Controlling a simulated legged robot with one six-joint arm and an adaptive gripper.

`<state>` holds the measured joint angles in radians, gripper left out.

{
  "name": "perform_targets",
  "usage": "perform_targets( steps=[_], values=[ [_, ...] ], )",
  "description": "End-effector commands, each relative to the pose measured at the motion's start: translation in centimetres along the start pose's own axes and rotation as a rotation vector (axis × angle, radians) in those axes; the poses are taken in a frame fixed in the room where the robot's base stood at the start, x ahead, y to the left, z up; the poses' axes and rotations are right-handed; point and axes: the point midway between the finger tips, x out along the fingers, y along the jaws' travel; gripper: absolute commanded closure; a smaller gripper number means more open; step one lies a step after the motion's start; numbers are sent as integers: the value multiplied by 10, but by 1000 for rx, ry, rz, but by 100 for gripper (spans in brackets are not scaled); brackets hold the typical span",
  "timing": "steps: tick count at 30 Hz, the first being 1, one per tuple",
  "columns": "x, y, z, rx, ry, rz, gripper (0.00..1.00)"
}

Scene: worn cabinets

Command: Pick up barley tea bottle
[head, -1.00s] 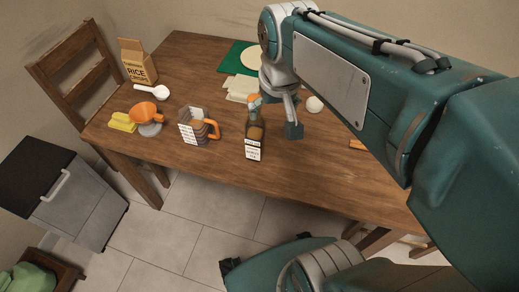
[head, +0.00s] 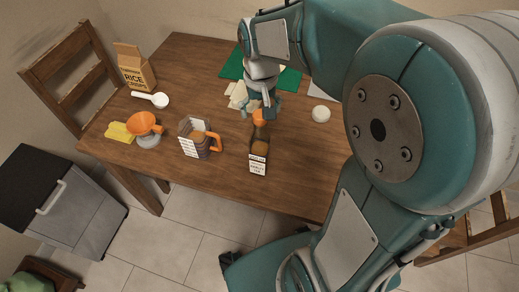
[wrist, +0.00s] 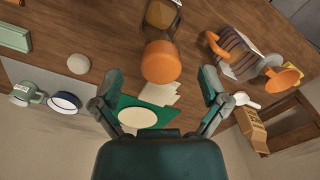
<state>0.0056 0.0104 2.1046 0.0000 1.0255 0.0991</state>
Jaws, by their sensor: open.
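The barley tea bottle (head: 259,150) stands upright on the wooden table near its front edge. It is dark brown with an orange cap and a white label. In the wrist view the bottle (wrist: 162,14) shows at the top, its orange cap (wrist: 161,62) toward me. My gripper (head: 261,108) is behind and above the bottle, close to its cap. In the wrist view my gripper (wrist: 158,100) has its two fingers spread wide apart, with the cap beyond and between them. Nothing is held.
A striped pitcher with an orange handle (head: 198,140) stands just left of the bottle. A pale round item (head: 321,114) lies right.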

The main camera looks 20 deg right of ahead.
Motion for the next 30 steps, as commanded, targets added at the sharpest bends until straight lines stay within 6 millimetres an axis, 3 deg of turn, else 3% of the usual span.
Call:
perform_targets(
  steps=[7,16,17,23,30],
  values=[
    [38,-2,-3,0,-5,0,5],
    [45,-2,-3,0,-1,0,5],
    [45,-2,-3,0,-1,0,10],
    [45,-2,-3,0,-1,0,99],
    [45,-2,-2,0,-3,0,100]
  ],
)
